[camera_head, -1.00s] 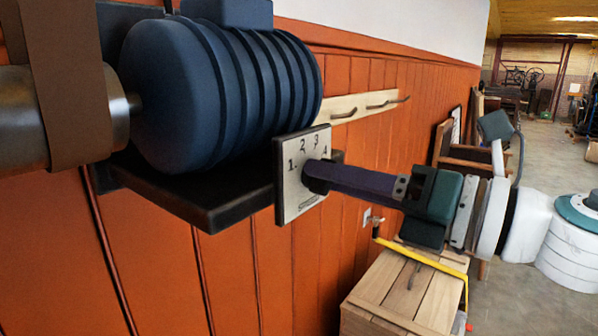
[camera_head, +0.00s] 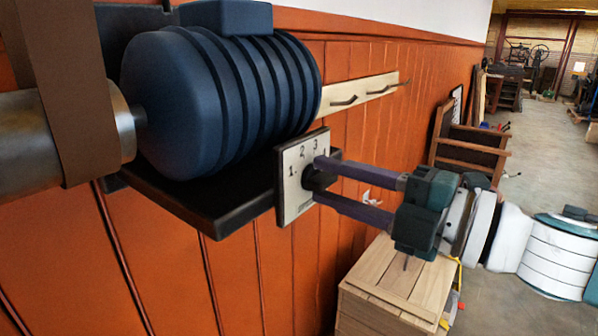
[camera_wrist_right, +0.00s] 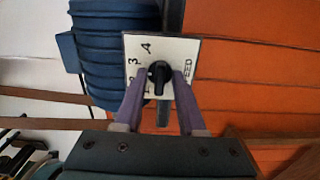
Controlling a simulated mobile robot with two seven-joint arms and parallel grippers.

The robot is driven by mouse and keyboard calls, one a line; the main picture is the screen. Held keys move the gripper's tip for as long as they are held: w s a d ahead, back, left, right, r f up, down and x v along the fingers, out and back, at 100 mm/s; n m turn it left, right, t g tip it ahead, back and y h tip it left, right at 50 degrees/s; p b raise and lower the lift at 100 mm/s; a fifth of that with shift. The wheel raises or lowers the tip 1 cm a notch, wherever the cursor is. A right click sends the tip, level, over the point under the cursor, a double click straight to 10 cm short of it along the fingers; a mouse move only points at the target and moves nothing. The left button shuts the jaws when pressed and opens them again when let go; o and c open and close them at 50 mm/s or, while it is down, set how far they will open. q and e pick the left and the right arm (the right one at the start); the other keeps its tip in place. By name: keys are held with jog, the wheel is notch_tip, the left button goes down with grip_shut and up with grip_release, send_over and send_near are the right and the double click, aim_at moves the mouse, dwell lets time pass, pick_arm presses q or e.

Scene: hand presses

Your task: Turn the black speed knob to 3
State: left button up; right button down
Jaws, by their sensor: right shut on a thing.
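The black speed knob (camera_head: 317,180) sits on a white dial plate (camera_head: 292,190) marked 1 to 4, at the motor's side. The knob also shows in the right wrist view (camera_wrist_right: 158,76), between two purple fingers. My right gripper (camera_head: 319,181) is shut on the knob, with one finger above it and one below it in the head view. In the right wrist view a finger covers part of the plate near the 2, and the 3 and 4 are clear. I cannot tell which number the knob's pointer faces. My left gripper is not in view.
A blue ribbed motor (camera_head: 225,95) stands on a black shelf (camera_head: 215,210) against the orange panelled wall (camera_head: 240,280). A wooden peg rail (camera_head: 362,94) is behind it. A wooden crate (camera_head: 385,300) stands below my right gripper.

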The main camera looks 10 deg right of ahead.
jog(key=shift+m+p, duration=0.5)
jog(key=shift+m, duration=1.1)
jog(key=c, duration=0.9)
grip_release()
jog(key=shift+s+d+f, duration=0.1)
jog(key=shift+s+d, duration=0.1)
jog(key=shift+d, duration=0.05)
jog(key=shift+b+v, duration=0.85)
jog(key=shift+v, duration=3.8)
